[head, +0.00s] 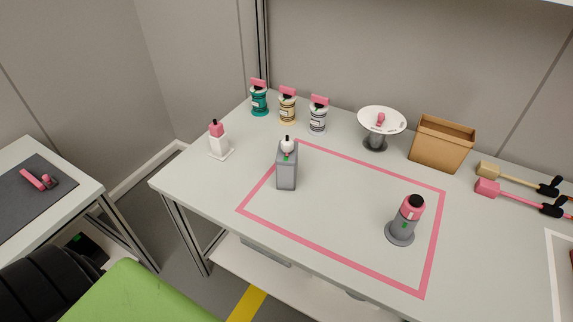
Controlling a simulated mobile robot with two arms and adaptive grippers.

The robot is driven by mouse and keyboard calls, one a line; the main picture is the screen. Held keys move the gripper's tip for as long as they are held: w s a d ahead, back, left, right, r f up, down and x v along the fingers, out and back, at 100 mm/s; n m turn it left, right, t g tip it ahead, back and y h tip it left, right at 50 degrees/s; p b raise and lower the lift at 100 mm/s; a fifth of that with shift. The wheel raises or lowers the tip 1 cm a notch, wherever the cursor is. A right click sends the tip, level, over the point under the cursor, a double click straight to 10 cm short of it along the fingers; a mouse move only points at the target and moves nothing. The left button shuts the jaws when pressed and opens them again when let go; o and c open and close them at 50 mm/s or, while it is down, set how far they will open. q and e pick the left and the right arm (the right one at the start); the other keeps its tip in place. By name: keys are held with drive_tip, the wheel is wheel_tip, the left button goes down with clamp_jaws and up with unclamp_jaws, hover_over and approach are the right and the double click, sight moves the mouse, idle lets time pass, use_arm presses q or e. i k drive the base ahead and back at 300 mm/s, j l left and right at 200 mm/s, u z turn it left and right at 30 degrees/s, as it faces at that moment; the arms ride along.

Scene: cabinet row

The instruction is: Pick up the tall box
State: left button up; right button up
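A tan-brown box (441,146) with an open top stands upright toward the back right of the white table (340,205), near the wall. It is the only open box I see on the table, and nothing touches it. A grey box-shaped bottle (287,168) with a white and black top stands on the left part of the pink outlined rectangle. Neither of my grippers is in view.
A white dish on a grey stand (381,122) is just left of the tan box. Several jars (288,106) line the back left. A pink-topped grey device (405,220) stands front right. Long-handled tools (520,195) lie at right. The pink rectangle's middle is clear.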

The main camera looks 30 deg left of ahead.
sight(285, 167)
drive_tip(key=l+u, duration=0.25)
drive_tip(key=l, duration=0.65)
drive_tip(key=l+u, duration=0.3)
drive_tip(key=l, duration=0.65)
